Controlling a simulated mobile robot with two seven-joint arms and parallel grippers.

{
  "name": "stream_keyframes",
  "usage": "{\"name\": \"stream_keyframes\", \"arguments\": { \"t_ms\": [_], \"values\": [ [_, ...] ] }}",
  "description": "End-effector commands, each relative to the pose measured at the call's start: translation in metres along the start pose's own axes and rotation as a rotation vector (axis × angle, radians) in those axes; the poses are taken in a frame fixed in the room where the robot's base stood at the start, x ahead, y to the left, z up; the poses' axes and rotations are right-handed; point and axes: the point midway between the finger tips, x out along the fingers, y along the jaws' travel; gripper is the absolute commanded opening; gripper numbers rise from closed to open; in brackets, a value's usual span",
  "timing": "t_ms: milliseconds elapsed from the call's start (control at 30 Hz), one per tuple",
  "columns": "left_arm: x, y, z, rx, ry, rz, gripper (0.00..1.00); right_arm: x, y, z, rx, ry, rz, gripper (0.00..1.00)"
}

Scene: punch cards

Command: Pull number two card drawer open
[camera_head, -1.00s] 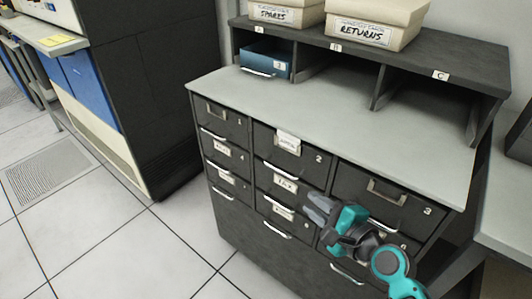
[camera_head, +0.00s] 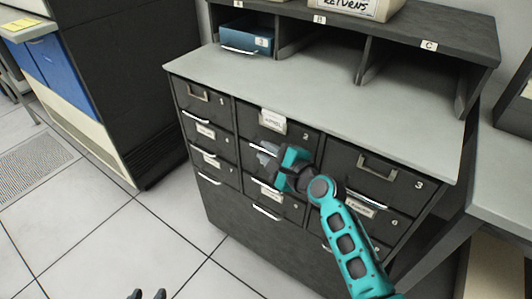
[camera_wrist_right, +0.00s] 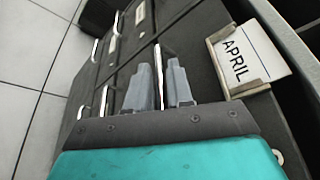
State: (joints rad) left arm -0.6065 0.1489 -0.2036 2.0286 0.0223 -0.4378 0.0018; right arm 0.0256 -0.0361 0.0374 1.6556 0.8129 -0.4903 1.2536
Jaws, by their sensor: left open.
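The number two drawer (camera_head: 300,141) is the top middle one of the dark cabinet. Its front looks flush with its neighbours. It carries a card holder (camera_head: 272,122), whose card reads APRIL in the right wrist view (camera_wrist_right: 240,58). Its pale bar handle (camera_head: 258,146) is partly hidden by my right gripper (camera_head: 265,157). In the right wrist view, the two grey fingers (camera_wrist_right: 161,85) stand on either side of the handle (camera_wrist_right: 158,62) with a narrow gap; whether they grip it is unclear. My left gripper (camera_head: 147,294) shows only its dark, parted tips at the bottom edge, over the floor.
Drawer one (camera_head: 203,100) is to the left and drawer three (camera_head: 375,178) to the right. A grey countertop (camera_head: 310,95) lies above. A blue box (camera_head: 247,40) sits in a shelf bay. The tiled floor (camera_head: 130,235) in front at left is clear.

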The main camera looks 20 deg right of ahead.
Motion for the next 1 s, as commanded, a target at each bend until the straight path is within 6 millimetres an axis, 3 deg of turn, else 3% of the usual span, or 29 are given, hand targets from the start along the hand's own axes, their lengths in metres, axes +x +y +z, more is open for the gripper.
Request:
{"name": "stream_keyframes", "arguments": {
  "t_ms": [400, 633, 1000],
  "values": [
    [0.0011, 0.0002, -0.0071, 0.002, 0.014, 0.002, 0.43, 0.0093, -0.0001, 0.0005, 0.0, -0.001, 0.0, 0.21],
    [0.0015, -0.001, -0.0057, 0.001, 0.012, -0.001, 0.43, 0.0091, -0.0001, 0.0004, 0.0, 0.0, 0.0, 0.0],
    [0.0016, -0.0023, -0.0049, 0.002, 0.011, -0.003, 0.43, 0.0089, 0.0, 0.0002, 0.0, 0.0, 0.001, 0.0]
  ]
}}
